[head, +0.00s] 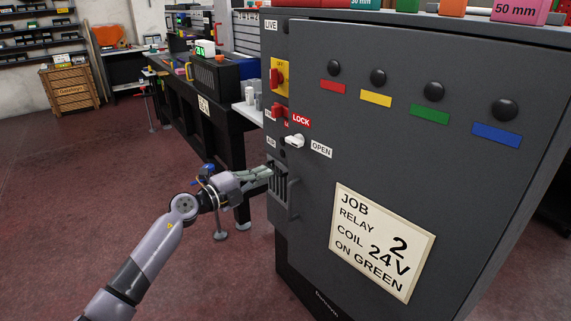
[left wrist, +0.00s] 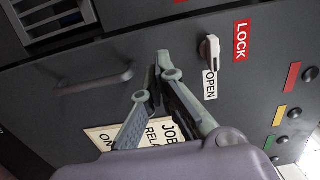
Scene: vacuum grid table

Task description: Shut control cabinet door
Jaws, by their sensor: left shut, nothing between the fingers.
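The grey control cabinet's door (head: 390,150) carries a bar handle (head: 294,195), a white latch knob (head: 294,141) beside an OPEN label (head: 321,149), and a red LOCK label (head: 301,121). The door looks nearly flush with the cabinet front; I cannot tell whether a small gap is left. My left gripper (head: 268,173) is shut and empty at the door's left edge, just below the knob. In the left wrist view its fingertips (left wrist: 166,66) lie between the handle (left wrist: 95,88) and the knob (left wrist: 208,50). Contact with the door is unclear. My right gripper is out of view.
A cream job card (head: 382,242) and several black knobs with coloured labels are on the door. A red switch on a yellow plate (head: 279,77) is on the left strip, above a vent (head: 278,190). A dark workbench (head: 205,110) stands behind. The floor at left is clear.

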